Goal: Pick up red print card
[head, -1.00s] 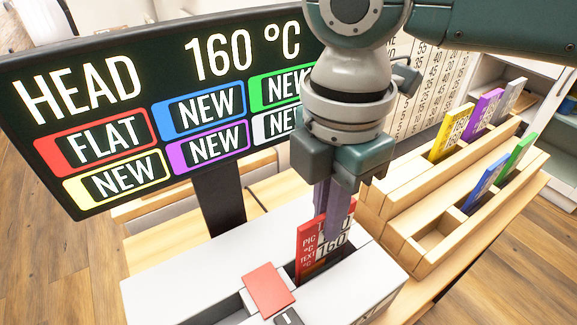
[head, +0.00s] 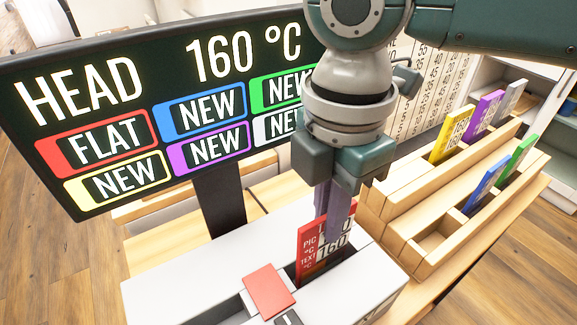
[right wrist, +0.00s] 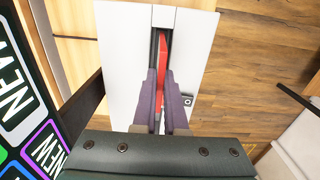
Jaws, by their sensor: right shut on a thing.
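The red print card (head: 307,246) stands upright in the dark slot of a white machine (head: 190,284). Its face shows white lettering and "160". My right gripper (head: 335,212) comes down from above and is shut on the card's upper part, hiding some of its face. In the right wrist view the red card (right wrist: 164,62) shows edge-on in the slot, with the gripper's purple fingers (right wrist: 164,85) on either side of it. The card's lower end is hidden in the slot. My left gripper is not in view.
A screen (head: 170,100) reading "HEAD 160 °C" stands behind the machine. A red block (head: 270,290) sits on the machine. A stepped wooden rack (head: 440,200) at right holds yellow (head: 452,134), purple, grey, blue (head: 484,184) and green cards; its front-left pocket is empty.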

